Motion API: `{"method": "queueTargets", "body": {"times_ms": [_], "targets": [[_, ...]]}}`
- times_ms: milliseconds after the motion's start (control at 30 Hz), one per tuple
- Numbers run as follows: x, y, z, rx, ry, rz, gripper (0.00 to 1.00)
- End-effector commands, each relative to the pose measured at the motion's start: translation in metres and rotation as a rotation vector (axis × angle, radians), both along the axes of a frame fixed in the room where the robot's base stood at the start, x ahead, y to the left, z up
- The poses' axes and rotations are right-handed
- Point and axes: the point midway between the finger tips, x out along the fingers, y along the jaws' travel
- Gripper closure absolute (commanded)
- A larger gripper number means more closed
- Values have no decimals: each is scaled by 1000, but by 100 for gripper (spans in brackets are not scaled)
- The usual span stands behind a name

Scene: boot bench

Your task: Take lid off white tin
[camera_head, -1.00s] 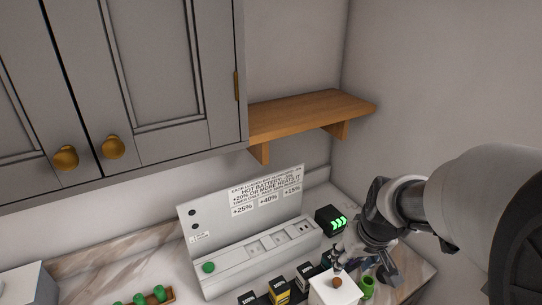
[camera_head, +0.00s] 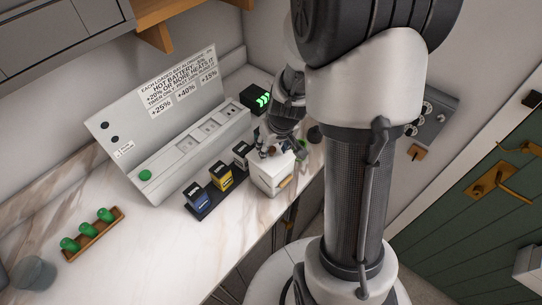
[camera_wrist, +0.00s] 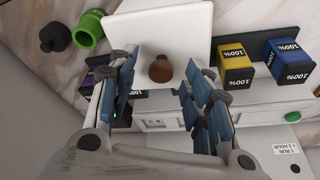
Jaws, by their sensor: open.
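The white tin (camera_head: 270,178) stands on the marble counter near its front edge. Its square white lid (camera_wrist: 185,25) is on, with a round brown knob (camera_wrist: 160,69) in the middle. My gripper (camera_wrist: 159,62) is open, its blue-padded fingers either side of the knob in the wrist view, with gaps on both sides. In the head view my gripper (camera_head: 270,145) is at the top of the tin and partly hides the lid. I cannot tell how far the fingertips are above the lid.
Beside the tin is a dark rack with a blue battery (camera_head: 197,197), a yellow battery (camera_head: 221,177) and a dark one. A white charging panel (camera_head: 190,145) stands behind. A green cup (camera_wrist: 90,30) and dark pot (camera_wrist: 55,37) sit close by.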

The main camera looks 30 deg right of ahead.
Motion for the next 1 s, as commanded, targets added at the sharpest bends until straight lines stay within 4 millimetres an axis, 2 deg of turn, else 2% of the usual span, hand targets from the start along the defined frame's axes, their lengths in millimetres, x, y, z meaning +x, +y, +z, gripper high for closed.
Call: {"method": "queueTargets", "body": {"times_ms": [100,333,1000], "targets": [[3,0,-9,-1,0,2,54],[4,0,-9,-1,-1,2,54],[3,0,-9,0,-1,1,99]]}}
